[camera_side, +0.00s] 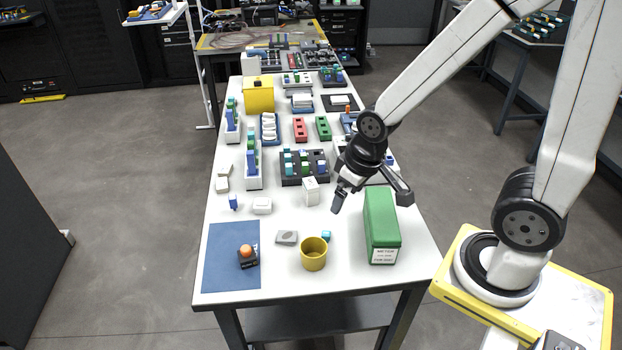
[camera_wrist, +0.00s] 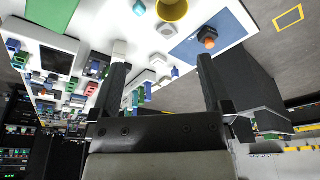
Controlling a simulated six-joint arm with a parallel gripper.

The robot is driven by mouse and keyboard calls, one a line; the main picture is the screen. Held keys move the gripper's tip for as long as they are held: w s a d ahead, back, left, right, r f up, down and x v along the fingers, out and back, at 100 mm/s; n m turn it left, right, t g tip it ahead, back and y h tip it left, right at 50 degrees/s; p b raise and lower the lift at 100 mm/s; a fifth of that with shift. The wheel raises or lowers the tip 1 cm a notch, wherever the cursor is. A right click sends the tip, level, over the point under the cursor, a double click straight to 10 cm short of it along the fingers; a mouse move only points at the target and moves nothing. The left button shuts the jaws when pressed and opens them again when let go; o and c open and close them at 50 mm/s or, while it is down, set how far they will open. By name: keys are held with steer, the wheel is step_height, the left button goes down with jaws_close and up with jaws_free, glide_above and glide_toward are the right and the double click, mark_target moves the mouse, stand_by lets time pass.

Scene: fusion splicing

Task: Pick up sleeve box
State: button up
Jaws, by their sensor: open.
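My gripper (camera_side: 371,205) is open and empty above the right part of the white table, with one finger left of the green box and the other over it in the side view. In the wrist view the fingers of my gripper (camera_wrist: 162,62) are wide apart. I cannot tell for sure which thing is the sleeve box. A small white box (camera_side: 262,206) lies left of my gripper; a white box also shows between the fingers in the wrist view (camera_wrist: 158,61). A taller white box (camera_side: 311,191) stands nearer my gripper.
A green box (camera_side: 382,228) with a label stands at right. A yellow cup (camera_side: 313,256), cyan cube (camera_side: 326,236) and grey flat piece (camera_side: 287,238) are in front. A blue mat (camera_side: 222,266) bears a dark holder with an orange ball (camera_side: 246,251). Several racks crowd the back.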

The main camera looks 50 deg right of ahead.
steer(key=m+t+y, duration=0.5)
steer(key=m+y, duration=0.6)
steer(key=m, duration=1.4)
glide_toward(305, 189)
steer(key=v, duration=0.2)
steer(key=shift+d+r, duration=0.2)
steer(key=shift+d, duration=0.25)
steer(key=shift+a, duration=0.1)
steer(key=shift+x, duration=3.35)
steer(key=shift+x, duration=2.65)
